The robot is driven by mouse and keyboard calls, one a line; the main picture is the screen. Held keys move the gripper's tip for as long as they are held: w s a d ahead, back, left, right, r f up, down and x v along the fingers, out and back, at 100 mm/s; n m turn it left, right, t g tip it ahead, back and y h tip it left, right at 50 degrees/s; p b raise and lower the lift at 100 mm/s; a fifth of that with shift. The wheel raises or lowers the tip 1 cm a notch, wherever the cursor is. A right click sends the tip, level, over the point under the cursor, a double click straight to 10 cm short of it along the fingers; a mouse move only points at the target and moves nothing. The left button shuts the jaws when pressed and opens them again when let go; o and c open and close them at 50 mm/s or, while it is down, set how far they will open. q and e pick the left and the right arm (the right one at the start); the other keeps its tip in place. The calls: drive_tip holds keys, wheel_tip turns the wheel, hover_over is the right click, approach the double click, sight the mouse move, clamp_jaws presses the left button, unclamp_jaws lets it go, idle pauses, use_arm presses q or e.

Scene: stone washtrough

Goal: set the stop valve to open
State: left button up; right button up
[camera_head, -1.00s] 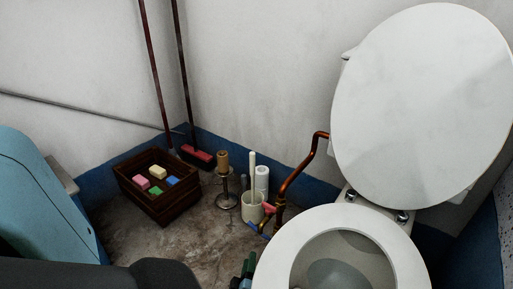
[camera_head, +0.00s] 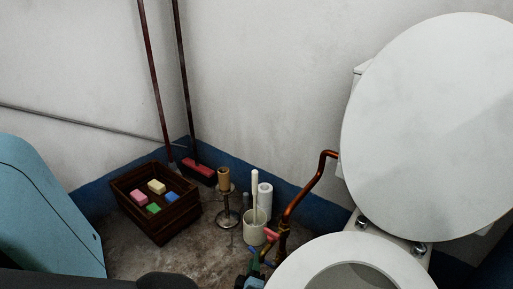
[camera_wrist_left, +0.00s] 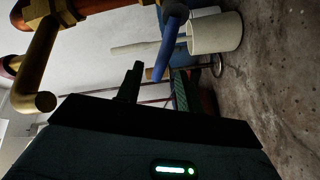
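The copper pipe (camera_head: 299,196) comes down beside the toilet to a fitting low by the floor, with a short red part (camera_head: 271,234) on it. A blue bar (camera_head: 254,250), which looks like the valve lever, shows just below. My left gripper (camera_head: 262,262) is at the bottom of the head view, close to this blue bar and partly hidden by the toilet seat. In the left wrist view its two fingers (camera_wrist_left: 157,88) stand apart, and the blue bar (camera_wrist_left: 168,45) reaches toward the gap between them. I cannot tell if they touch. My right gripper is not in view.
The toilet bowl (camera_head: 292,270) and its raised lid (camera_head: 430,130) crowd the right side. A pale brush holder (camera_head: 254,234), a paper roll stand (camera_head: 228,215) and a wooden crate (camera_head: 176,222) with colored blocks stand on the floor behind. Brass pipework (camera_wrist_left: 38,75) is left of the fingers.

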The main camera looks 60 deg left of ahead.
use_arm(q)
drive_tip(key=shift+b+x, duration=0.55)
drive_tip(key=shift+x, duration=1.45)
drive_tip(key=shift+c, duration=0.4)
clamp_jaws()
